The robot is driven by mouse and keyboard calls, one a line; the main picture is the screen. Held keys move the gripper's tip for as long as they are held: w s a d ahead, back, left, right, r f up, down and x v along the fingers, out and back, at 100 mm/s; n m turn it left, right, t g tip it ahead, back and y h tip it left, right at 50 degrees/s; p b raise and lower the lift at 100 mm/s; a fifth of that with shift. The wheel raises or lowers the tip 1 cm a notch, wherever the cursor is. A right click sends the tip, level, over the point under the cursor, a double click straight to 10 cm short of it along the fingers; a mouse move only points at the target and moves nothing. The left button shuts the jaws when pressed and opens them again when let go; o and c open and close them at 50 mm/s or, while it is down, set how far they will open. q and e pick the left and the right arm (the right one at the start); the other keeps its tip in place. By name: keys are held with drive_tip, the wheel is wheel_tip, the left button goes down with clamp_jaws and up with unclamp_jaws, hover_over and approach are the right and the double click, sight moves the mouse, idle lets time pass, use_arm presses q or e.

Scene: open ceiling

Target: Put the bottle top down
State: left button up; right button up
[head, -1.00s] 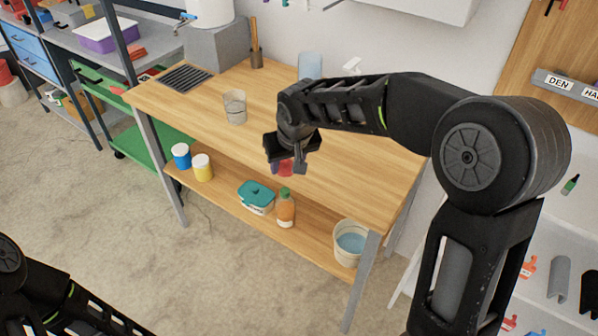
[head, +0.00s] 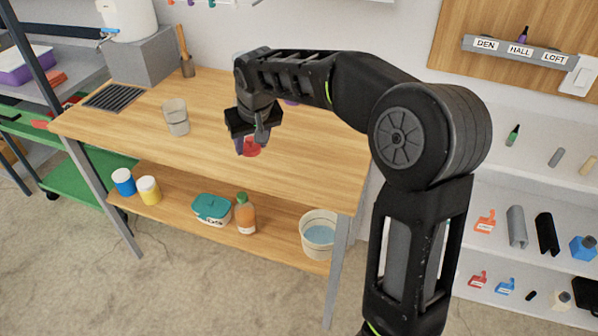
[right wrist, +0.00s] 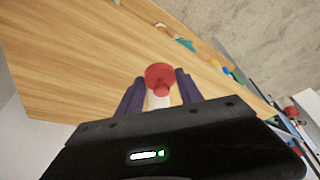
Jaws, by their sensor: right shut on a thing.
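The red bottle top (head: 252,146) is between the fingers of my right gripper (head: 250,148), which is shut on it above the front part of the wooden workbench (head: 310,165). In the right wrist view the bottle top (right wrist: 160,77) is a round red piece, with a pale part under it, between the two purple fingers (right wrist: 159,92). I cannot tell how far it is above the bench top. My left gripper is out of view.
On the bench a clear cup (head: 175,117) stands left of the gripper, near a dark drain grate (head: 114,96). The lower shelf holds blue and yellow jars, a teal-lidded box (head: 211,209), an orange bottle (head: 245,214) and a bucket (head: 319,234). Bench top around the gripper looks clear.

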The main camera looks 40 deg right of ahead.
use_arm(q)
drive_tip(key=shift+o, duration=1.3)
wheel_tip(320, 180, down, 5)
drive_tip(key=b, duration=0.3)
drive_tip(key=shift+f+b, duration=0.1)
drive_tip(key=shift+b, duration=0.25)
use_arm(e)
drive_tip(key=r+m, duration=0.1)
drive_tip(key=m, duration=0.1)
hover_over(299, 162)
drive_tip(key=s, duration=0.1)
drive_tip(key=shift+s+a+r+h, duration=0.2)
drive_tip(key=shift+r+h, duration=0.1)
drive_tip(key=shift+h, duration=0.1)
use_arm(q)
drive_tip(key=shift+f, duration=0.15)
use_arm(e)
drive_tip(key=shift+w+f, duration=0.1)
drive_tip(key=shift+f, duration=3.05)
drive_tip(key=shift+f, duration=1.9)
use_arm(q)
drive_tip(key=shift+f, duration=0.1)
